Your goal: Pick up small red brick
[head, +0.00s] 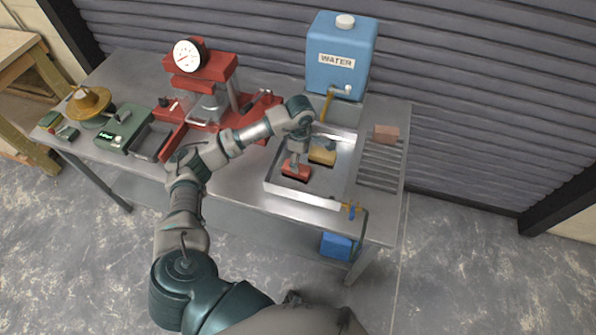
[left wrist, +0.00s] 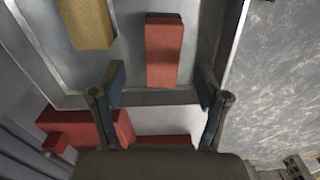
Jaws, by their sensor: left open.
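A small red brick (head: 296,171) lies in the shallow metal tray (head: 302,200), near its left front part. It also shows upright in the left wrist view (left wrist: 164,50), in line with the gap between the fingers. My left gripper (head: 295,161) points down just above this brick and partly hides it. In the left wrist view my left gripper (left wrist: 161,82) has its two fingers wide apart with nothing held between them. A yellowish brick (head: 322,156) lies beside the red one in the tray, and shows at top left of the wrist view (left wrist: 88,22). My right gripper is not in view.
A pinkish brick (head: 386,132) sits on the slatted rack (head: 380,165) to the right. A blue water tank (head: 341,60) stands behind the tray. A red press with a gauge (head: 200,75) and a green scale (head: 123,127) stand left. Bare tabletop (head: 233,182) lies left of the tray.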

